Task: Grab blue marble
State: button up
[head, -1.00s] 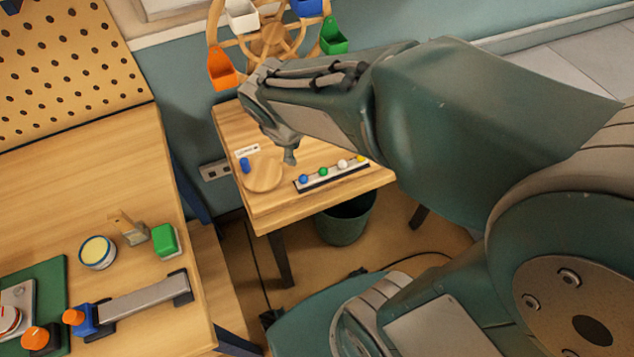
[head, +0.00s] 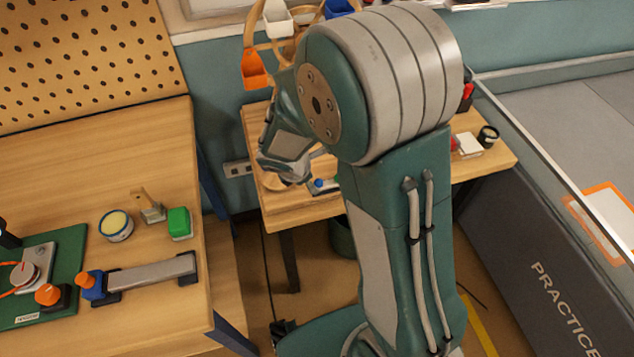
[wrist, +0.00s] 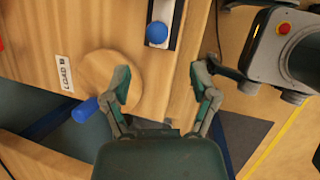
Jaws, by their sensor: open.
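The blue marble (wrist: 157,33) sits at the end of a dark-edged white strip (wrist: 164,11) on a small wooden table (wrist: 35,25). In the head view the blue marble (head: 319,183) shows just beside my gripper (head: 296,178); my arm hides the rest of the strip. In the wrist view my gripper (wrist: 161,78) is open and empty, its two fingers spread. The marble lies beyond the fingertips, roughly centred between them in the picture. It is apart from both fingers.
A round wooden disc (wrist: 108,70), a blue peg (wrist: 87,109) and a white label (wrist: 64,73) are near the left finger. The table edge runs close by on the right. A workbench (head: 60,190) is at left.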

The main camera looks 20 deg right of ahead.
aim_at(316, 182)
jog(key=x, duration=0.2)
jog(key=d+x, duration=0.1)
jog(key=x, duration=0.1)
jog(key=shift+w+f, duration=0.1)
jog(key=shift+w, duration=0.2)
jog(key=shift+w+d+f, duration=0.15)
jog(key=shift+f, duration=0.25)
jog(key=c, duration=1)
